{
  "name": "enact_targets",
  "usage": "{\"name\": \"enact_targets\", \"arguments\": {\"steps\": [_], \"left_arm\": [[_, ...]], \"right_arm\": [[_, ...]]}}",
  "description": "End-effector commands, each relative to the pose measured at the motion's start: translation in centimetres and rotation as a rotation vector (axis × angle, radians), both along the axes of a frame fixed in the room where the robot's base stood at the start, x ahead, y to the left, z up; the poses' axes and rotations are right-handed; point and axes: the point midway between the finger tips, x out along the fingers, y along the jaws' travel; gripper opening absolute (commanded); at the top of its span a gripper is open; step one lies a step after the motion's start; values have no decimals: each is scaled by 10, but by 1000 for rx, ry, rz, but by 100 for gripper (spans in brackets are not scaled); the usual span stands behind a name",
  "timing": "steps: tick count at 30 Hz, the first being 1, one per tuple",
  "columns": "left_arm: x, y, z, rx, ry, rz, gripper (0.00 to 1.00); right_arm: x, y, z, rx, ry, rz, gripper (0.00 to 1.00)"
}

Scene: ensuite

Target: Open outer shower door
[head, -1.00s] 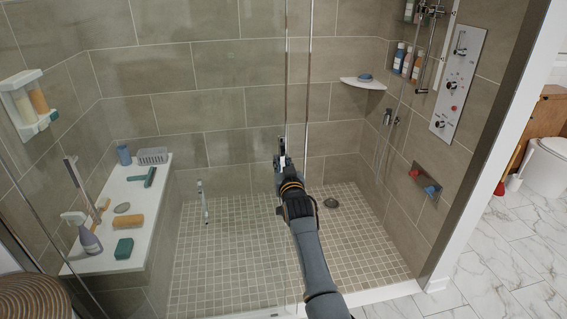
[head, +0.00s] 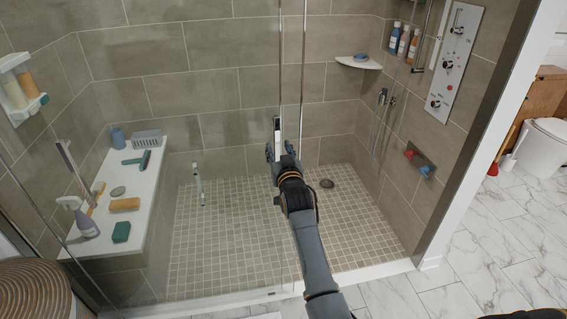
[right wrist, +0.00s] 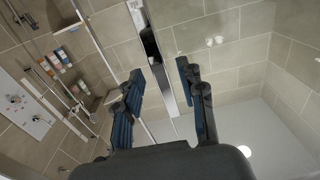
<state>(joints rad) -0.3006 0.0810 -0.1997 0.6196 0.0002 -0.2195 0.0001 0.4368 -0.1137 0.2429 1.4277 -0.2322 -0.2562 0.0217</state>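The glass shower door (head: 235,235) stands across the shower front, with upright metal edges near the middle of the head view. A vertical metal handle (head: 277,127) is on the glass near these edges. My right gripper (head: 280,152) is at the handle's lower part. In the right wrist view the handle (right wrist: 150,45) runs down between the two spread fingers of the right gripper (right wrist: 163,85), with gaps visible beside it. I cannot tell whether either finger touches it. My left gripper is not in view.
Inside are a white bench (head: 145,190) with bottles and sponges, a corner shelf (head: 358,63) and a control panel (head: 456,60). Marble floor (head: 480,250) is clear at right.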

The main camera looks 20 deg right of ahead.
Motion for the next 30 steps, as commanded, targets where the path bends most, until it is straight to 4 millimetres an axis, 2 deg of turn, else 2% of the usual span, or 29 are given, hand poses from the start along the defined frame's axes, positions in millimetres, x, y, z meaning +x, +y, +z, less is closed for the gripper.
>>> {"name": "enact_targets", "arguments": {"steps": [1,6,12,18,30], "left_arm": [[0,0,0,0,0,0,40],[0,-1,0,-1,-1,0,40],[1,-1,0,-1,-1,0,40],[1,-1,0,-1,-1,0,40],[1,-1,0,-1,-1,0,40]], "right_arm": [[-12,3,-2,-1,1,0,40],[-44,11,-1,0,1,0,40],[-70,18,-1,-1,1,1,40],[-79,20,0,-1,1,1,40],[-78,19,0,-1,1,1,40]]}}
